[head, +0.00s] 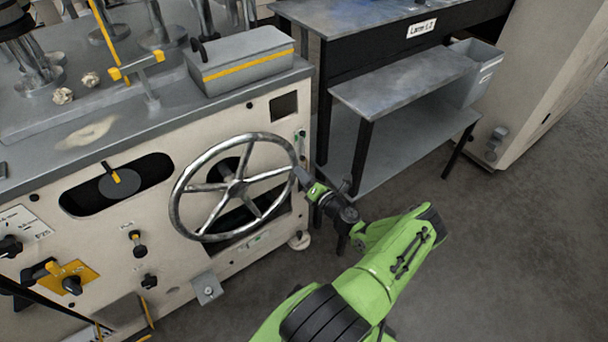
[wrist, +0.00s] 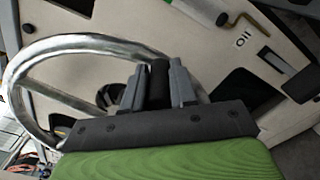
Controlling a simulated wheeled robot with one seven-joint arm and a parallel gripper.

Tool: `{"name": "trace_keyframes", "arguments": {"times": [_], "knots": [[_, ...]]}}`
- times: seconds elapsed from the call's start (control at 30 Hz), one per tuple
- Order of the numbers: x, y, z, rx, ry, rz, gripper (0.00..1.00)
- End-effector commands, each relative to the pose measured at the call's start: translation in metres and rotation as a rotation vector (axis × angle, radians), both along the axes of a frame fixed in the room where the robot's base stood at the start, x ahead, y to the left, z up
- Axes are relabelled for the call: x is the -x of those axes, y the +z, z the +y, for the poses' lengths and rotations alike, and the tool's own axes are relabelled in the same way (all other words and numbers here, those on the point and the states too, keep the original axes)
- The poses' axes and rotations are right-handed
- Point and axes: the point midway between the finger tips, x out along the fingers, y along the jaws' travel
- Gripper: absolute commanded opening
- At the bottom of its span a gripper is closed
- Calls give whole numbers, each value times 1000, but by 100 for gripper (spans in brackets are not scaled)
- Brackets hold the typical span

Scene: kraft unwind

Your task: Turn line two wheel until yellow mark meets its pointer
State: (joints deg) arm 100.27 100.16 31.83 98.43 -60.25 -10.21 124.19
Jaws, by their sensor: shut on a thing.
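The large metal handwheel (head: 236,187) with several spokes stands on the cream front of the machine in the head view. Its rim curves across the left of the wrist view (wrist: 60,43). My gripper (head: 301,178) is at the right side of the rim. In the wrist view its two grey fingers (wrist: 158,85) are shut on a dark upright grip at the rim. A grey disc (head: 121,186) sits in a dark slot left of the wheel, with a small yellow-and-black piece (head: 115,174) at its top. I cannot tell mark from pointer there.
A grey box with a yellow stripe (head: 240,65) rests on the machine top. A metal-topped table with a lower shelf (head: 400,80) stands to the right, with a grey bin (head: 476,75) beside it. Open floor (head: 480,230) lies in front right.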

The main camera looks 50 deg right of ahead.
Motion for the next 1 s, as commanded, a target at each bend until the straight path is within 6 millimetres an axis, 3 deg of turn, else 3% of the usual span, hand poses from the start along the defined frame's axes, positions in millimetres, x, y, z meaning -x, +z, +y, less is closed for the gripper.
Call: {"name": "trace_keyframes", "arguments": {"times": [0.33,0.37,0.5,0.83,1.0], "knots": [[1,0,-2,3,-4,1,0],[1,0,-2,3,-4,1,28],[1,0,-1,2,-4,0,49],[4,0,0,1,-2,1,51],[36,2,8,-4,-7,1,51]]}}
